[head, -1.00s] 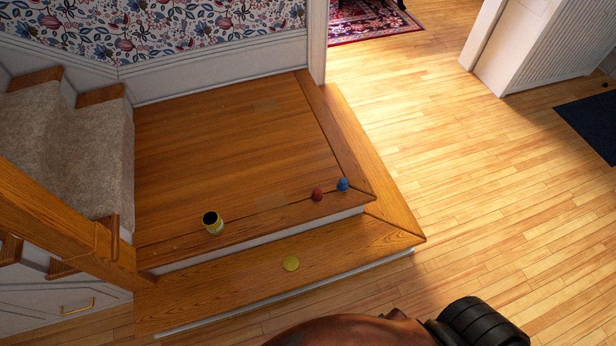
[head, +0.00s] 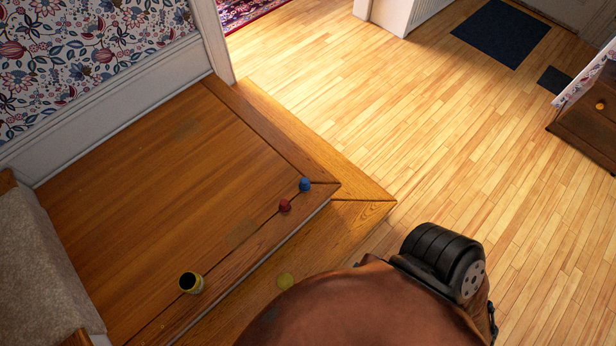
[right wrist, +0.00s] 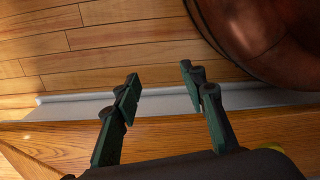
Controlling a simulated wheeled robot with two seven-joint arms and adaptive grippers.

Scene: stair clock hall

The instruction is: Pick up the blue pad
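A small blue piece (head: 305,184), knob-like from here, sits near the corner of the raised wooden landing (head: 150,215) in the head view. It is the only small blue thing there; I cannot make out its exact shape. My right gripper (right wrist: 160,76) shows in the right wrist view with its two dark green fingers apart and nothing between them. It is over the wooden step edge and the lower floor. The blue piece is not in the right wrist view. Neither gripper shows in the head view.
A red piece (head: 285,205) sits close beside the blue one. A dark blue mat (head: 501,34) lies on the clear floor at the back.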

